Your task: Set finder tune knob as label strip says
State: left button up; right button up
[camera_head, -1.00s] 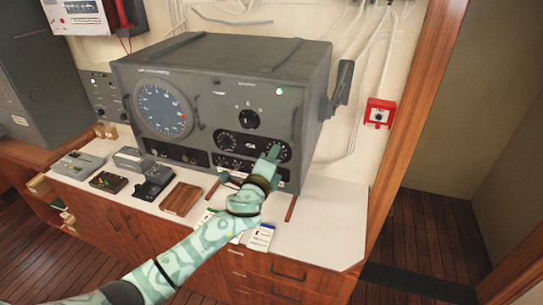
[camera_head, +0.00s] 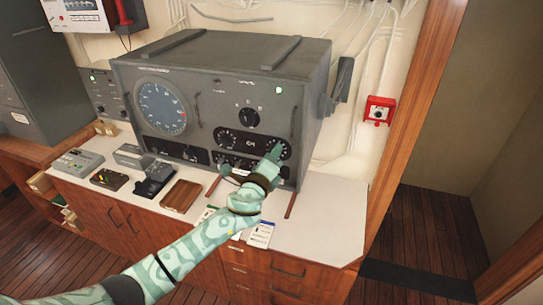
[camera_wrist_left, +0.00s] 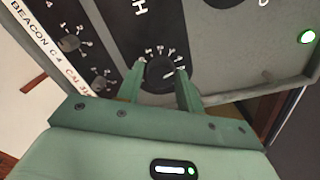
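The grey finder set (camera_head: 220,75) stands on a white counter. Its lower panel has several black knobs, and a round dial (camera_head: 162,107) is at its left. My left gripper (camera_head: 275,152) is at the panel's lower right knob. In the left wrist view, the fingers of my left gripper (camera_wrist_left: 161,80) stand either side of a black knob (camera_wrist_left: 160,73) with a numbered scale; slim gaps seem to show between knob and fingers. A white label strip (camera_wrist_left: 48,45) reads "BEACON G4 CAL 31", its end hidden by the gripper. My right gripper is out of view.
A brown wooden block (camera_head: 181,196), a black device (camera_head: 155,182) and small grey boxes lie along the counter (camera_head: 325,220). Cards (camera_head: 260,235) lie near its front edge, under my left arm. A red wall box (camera_head: 378,111) is at the right.

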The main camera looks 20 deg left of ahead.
pick_arm(q)
jog(key=shift+o, duration=1.1)
jog(key=s+b, duration=0.2)
jog(key=s, duration=1.4)
jog(key=shift+s+a, duration=0.2)
jog(key=shift+a, duration=0.1)
